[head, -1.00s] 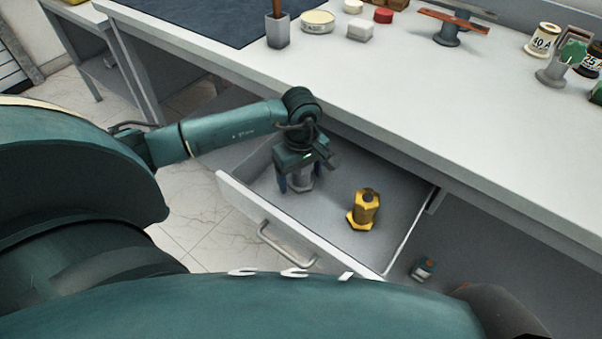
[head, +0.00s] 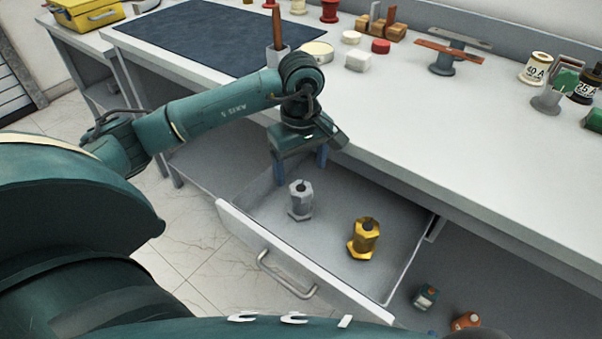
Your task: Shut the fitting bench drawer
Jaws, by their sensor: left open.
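The fitting bench drawer (head: 330,275) is pulled out from under the white bench top, its handle (head: 287,274) on the front panel. A grey hex-based fitting (head: 300,201) stands upright inside on the left, and a yellow one (head: 364,239) stands upright to its right. My left gripper (head: 300,175) hangs over the drawer's back left part, above and behind the grey fitting. Its jaws are open and empty. My right gripper is not in the head view.
The bench top (head: 430,130) carries a dark mat (head: 200,38), a grey pen holder (head: 278,60), a white tin (head: 318,51) and several spools and blocks. Tiled floor is free left of the drawer.

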